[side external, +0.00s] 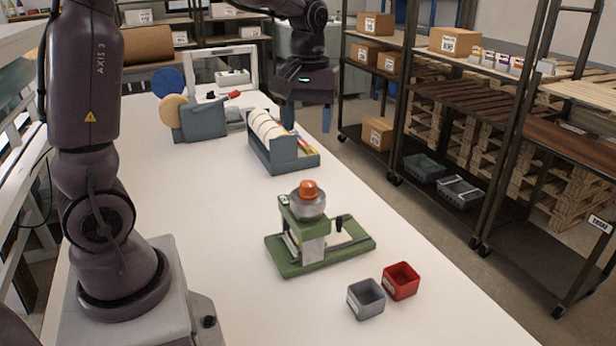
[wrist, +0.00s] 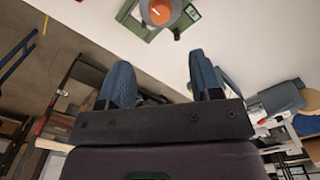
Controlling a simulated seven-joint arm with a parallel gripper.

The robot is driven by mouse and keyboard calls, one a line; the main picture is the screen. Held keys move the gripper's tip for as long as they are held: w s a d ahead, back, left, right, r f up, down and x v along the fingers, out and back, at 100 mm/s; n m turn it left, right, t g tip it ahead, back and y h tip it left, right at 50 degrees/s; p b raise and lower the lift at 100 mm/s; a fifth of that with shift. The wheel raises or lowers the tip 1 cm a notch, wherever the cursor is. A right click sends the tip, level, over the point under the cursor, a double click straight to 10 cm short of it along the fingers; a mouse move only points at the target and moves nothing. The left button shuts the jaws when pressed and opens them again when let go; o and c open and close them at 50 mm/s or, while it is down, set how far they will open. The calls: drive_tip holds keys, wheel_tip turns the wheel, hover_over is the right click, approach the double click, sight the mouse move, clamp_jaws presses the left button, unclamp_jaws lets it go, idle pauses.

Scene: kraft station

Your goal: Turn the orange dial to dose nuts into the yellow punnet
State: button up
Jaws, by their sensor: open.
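The orange dial (side external: 308,188) sits on top of a grey round hopper on a green dispenser (side external: 347,252), which stands upright on the white table. My gripper (side external: 307,120) is open and empty, above the far right part of the table, well behind and above the dial. Its two blue fingers are spread apart in the wrist view (wrist: 160,70). A grey punnet (side external: 366,299) and a red punnet (side external: 401,281) stand in front of the dispenser. I see no yellow punnet.
A grey rack with rolls (side external: 284,158) stands behind the dispenser, below my gripper. A grey tape dispenser (side external: 201,122) stands farther back. The white table (side external: 210,220) is bare left of the dispenser. Shelves with boxes (side external: 455,40) stand off the right edge.

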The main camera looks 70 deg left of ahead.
sight(308, 183)
wheel_tip(308, 183, down, 13)
drive_tip(key=n, duration=0.4)
drive_tip(key=shift+n, duration=0.4)
drive_tip(key=c, duration=0.9)
drive_tip(key=shift+c, duration=0.2)
drive_tip(key=shift+m, duration=0.3)
